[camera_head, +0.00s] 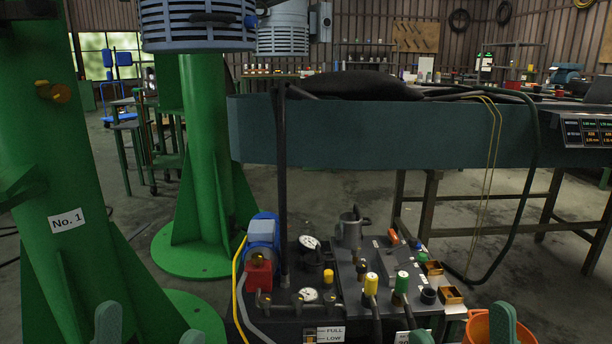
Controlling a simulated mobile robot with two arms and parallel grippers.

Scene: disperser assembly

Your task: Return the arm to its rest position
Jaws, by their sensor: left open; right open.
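Only the fingertips of my two grippers show, at the bottom edge of the head view. My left gripper (151,330) is at the lower left, with its two grey-green fingertips wide apart and nothing between them. My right gripper (461,330) is at the lower right, also open, with no held thing visible. The arms behind the fingertips are out of the picture.
A hydraulic unit (330,305) with gauges, levers and a blue motor (262,235) stands ahead in the middle. Green columns (50,170) stand at left. An orange bucket (478,328) is near my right gripper. A dark green bench (370,130) spans behind.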

